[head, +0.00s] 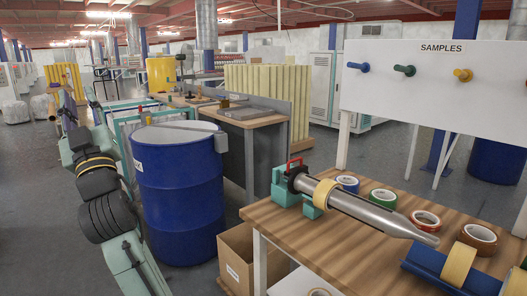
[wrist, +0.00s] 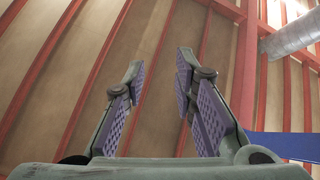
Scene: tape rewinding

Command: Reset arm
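My gripper shows in the wrist view (wrist: 159,62) with its two purple-padded fingers apart and nothing between them. The wrist camera looks up at the ceiling. In the head view my arm is raised at the left, beside the blue drum, clear of the table; the gripper end there is too small to tell finger detail. The rewinding machine (head: 380,213) is a grey tapered spindle on a teal base with a red handle. A yellow tape roll (head: 323,193) sits around the spindle.
On the wooden table (head: 290,226) lie several tape rolls, including a green one (head: 383,197), and a blue holder (head: 425,262) bearing a yellow roll. A blue drum (head: 178,195) and cardboard box (head: 236,262) stand left. The SAMPLES board (head: 440,100) has colored pegs.

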